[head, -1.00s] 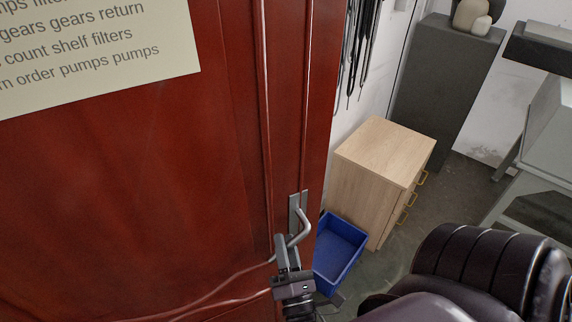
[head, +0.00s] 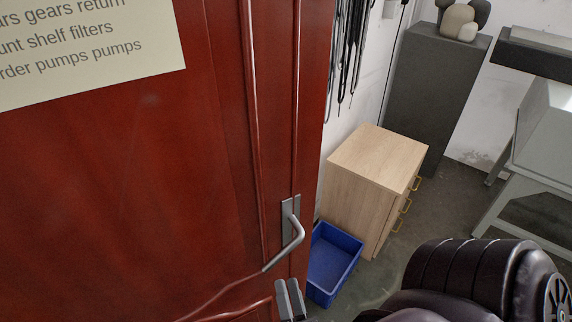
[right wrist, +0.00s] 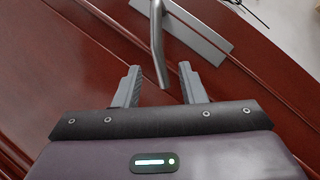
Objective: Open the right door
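A dark red panelled door (head: 100,200) fills the left of the head view. Its grey lever handle (head: 296,236) sits on a narrow plate near the door's right edge. The lever slants down and left. My right gripper (head: 289,290) is just below the handle, apart from it in the head view. In the right wrist view the gripper (right wrist: 158,76) is open, its two fingers facing the door. The handle's free end (right wrist: 158,50) shows between the fingers; whether it is within their reach in depth I cannot tell. My left gripper is not in view.
A blue bin (head: 332,262) stands on the floor right of the door. Behind it is a light wood drawer cabinet (head: 375,180) with brass pulls. A dark grey pedestal (head: 435,90) and a grey bench (head: 545,150) stand farther back. Open floor lies between.

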